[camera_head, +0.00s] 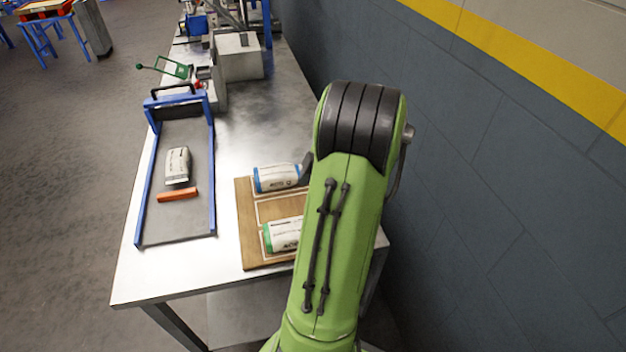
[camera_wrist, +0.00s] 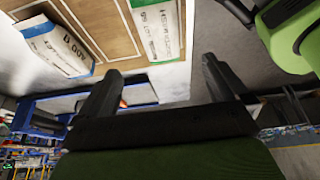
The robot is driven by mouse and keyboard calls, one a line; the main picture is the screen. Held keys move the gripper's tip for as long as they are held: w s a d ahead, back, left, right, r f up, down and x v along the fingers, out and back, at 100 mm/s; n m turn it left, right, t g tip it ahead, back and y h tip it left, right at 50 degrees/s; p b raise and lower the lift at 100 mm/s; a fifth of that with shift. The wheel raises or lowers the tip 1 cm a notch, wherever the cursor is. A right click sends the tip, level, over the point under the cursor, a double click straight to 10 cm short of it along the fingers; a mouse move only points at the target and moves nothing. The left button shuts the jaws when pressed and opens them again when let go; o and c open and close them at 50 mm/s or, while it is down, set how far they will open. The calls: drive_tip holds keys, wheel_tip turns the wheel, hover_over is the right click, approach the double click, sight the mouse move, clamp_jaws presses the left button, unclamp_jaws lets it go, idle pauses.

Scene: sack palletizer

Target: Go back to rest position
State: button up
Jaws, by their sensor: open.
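My gripper (camera_wrist: 158,88) is open, its two dark fingers apart with nothing between them in the wrist view. In the head view my green arm hides most of it; a dark finger part shows beside the blue-ended sack (camera_head: 276,178). That sack lies on a wooden board (camera_head: 274,209), with a green-ended sack (camera_head: 283,235) nearer the front. My arm covers the board's right side.
A blue-framed conveyor (camera_head: 177,225) on the metal table (camera_head: 150,275) holds another white sack (camera_head: 177,163) and an orange bar (camera_head: 177,195). Grey machine boxes (camera_head: 238,60) stand at the back. A dark wall (camera_head: 500,170) runs close along the right.

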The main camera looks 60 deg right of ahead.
drive_tip(key=shift+s+d+r, duration=0.15)
drive_tip(key=shift+s+r, duration=0.1)
drive_tip(key=shift+r, duration=0.35)
drive_tip(key=shift+w, duration=0.1)
drive_tip(key=w+a+r+m+h+p, duration=0.15)
drive_tip(key=w+a+r, duration=0.3)
drive_tip(key=a, duration=0.55)
drive_tip(key=w+a+r+m+h, duration=0.15)
drive_tip(key=w+a+r, duration=0.35)
drive_tip(key=a, duration=0.5)
drive_tip(key=s+a+r+m+t, duration=0.1)
drive_tip(key=s+a+m, duration=0.1)
drive_tip(key=s+a, duration=0.2)
drive_tip(key=s+a+r+m+t+p, duration=0.1)
drive_tip(key=s+a+m, duration=0.2)
drive_tip(key=s+a, duration=0.2)
drive_tip(key=a, duration=0.3)
drive_tip(key=shift+s+a+r, duration=0.25)
drive_tip(key=shift+s+r, duration=0.05)
drive_tip(key=shift+r, duration=0.1)
